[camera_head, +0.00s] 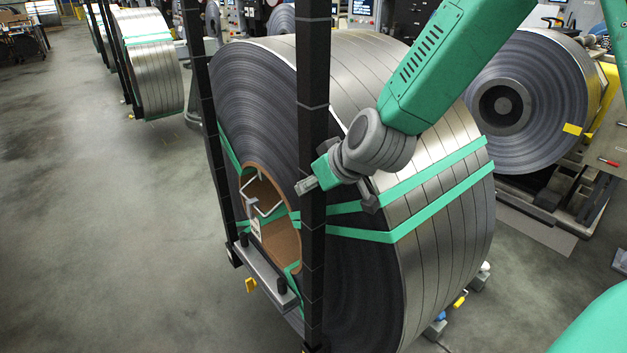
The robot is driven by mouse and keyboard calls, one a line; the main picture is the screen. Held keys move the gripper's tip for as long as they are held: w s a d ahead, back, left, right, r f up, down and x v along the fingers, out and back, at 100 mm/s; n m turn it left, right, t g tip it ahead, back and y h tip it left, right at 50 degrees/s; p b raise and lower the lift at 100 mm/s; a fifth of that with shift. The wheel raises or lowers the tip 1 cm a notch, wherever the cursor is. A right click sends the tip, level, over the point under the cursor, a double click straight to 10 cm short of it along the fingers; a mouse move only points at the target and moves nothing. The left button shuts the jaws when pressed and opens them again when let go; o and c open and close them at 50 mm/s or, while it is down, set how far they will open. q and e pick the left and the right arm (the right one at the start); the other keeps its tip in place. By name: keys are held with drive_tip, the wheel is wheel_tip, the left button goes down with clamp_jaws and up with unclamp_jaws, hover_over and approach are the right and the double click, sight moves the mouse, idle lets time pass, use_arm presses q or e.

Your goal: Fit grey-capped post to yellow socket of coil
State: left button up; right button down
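A large steel coil (440,215) stands on edge in the middle, bound with green straps, its brown-lined core (281,236) facing left. My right gripper (338,196), on the green arm from the upper right, is in front of the coil beside a tall black upright (313,110). Its light grey tip overlaps the upright; contact cannot be told. Its parts look spread apart, with nothing clearly held between them. A small yellow piece (250,285) shows below the core; I cannot tell if it is the socket. No grey-capped post is clearly identifiable. My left gripper is out of view.
A grey bar (262,268) with short dark pegs crosses in front of the coil, between two black uprights. More coils stand at the back left (152,65) and right (535,90). Yellow and blue pieces lie near the coil's base. The floor at left (90,220) is clear.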

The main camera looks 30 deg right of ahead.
drive_tip(key=shift+w+d+f+b, duration=0.1)
drive_tip(key=shift+d+f+b, duration=0.2)
drive_tip(key=shift+f, duration=0.4)
drive_tip(key=shift+a, duration=0.25)
drive_tip(key=shift+p, duration=0.45)
idle(1.2)
